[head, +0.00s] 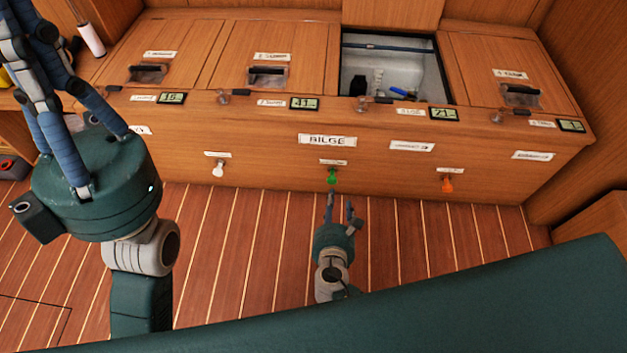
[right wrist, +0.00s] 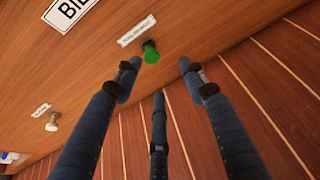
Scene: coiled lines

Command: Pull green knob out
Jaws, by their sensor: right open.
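The green knob (head: 332,176) sticks out of the wooden front panel under the BILGE label, below a small white tag. It also shows in the right wrist view (right wrist: 150,52). My right gripper (head: 340,198) is open just below and in front of the knob. In the right wrist view its blue fingers (right wrist: 158,80) are spread, with the knob beyond the tips and nothing between them. My left gripper (head: 45,80) is raised at the left with its blue fingers pointing up; whether it is open or shut is unclear.
A white knob (head: 218,168) is to the left and an orange knob (head: 447,184) to the right on the same panel. Above is a wooden counter with lids and one open compartment (head: 395,75). The striped floor (head: 240,230) below is clear.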

